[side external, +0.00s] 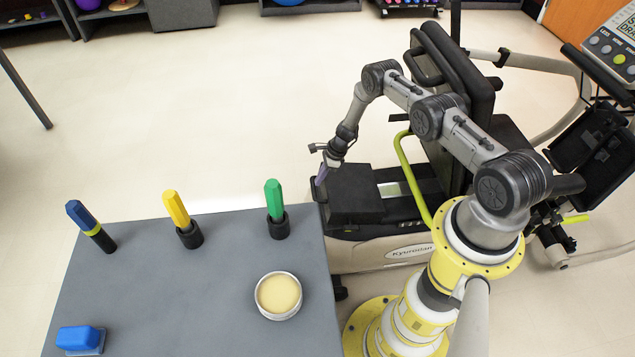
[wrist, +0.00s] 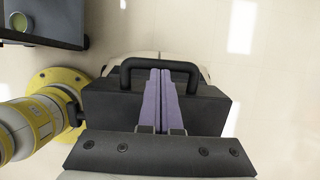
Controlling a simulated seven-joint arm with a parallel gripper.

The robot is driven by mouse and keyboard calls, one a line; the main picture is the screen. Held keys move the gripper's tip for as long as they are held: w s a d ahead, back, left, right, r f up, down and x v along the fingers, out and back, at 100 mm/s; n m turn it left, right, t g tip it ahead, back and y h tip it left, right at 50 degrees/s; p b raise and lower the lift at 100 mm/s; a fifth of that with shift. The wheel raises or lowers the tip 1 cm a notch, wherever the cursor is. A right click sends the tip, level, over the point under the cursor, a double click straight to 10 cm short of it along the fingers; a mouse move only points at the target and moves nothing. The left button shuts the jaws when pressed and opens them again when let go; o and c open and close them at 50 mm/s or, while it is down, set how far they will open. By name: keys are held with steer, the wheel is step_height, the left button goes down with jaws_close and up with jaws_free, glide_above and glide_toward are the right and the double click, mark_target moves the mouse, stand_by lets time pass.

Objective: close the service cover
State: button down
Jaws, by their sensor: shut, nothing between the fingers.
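The service cover seems to be the dark, block-shaped panel (side external: 355,196) on top of the stepper's rear housing. A lighter opening (side external: 390,190) shows beside it, toward the seat. In the wrist view the dark panel (wrist: 208,108) carries a black bar handle (wrist: 185,65) along its far edge. My gripper (side external: 320,181) points down at the panel's left end in the side view. In the wrist view its purple fingers (wrist: 160,74) are shut together and empty, their tips overlapping the handle's middle. Whether they touch the handle or the panel cannot be told.
A grey table (side external: 225,265) stands at the left, close to the stepper. It holds blue, yellow (side external: 177,212) and green (side external: 274,198) handled items, a round dish (side external: 279,295) and a blue block (side external: 80,339). The stepper's seat (side external: 455,75) rises behind. Open floor lies beyond the table.

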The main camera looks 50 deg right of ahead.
mark_target(313, 188)
steer(key=shift+x, duration=1.1)
steer(key=shift+x, duration=2.25)
steer(key=shift+w+a+r, duration=0.1)
steer(key=shift+w, duration=0.05)
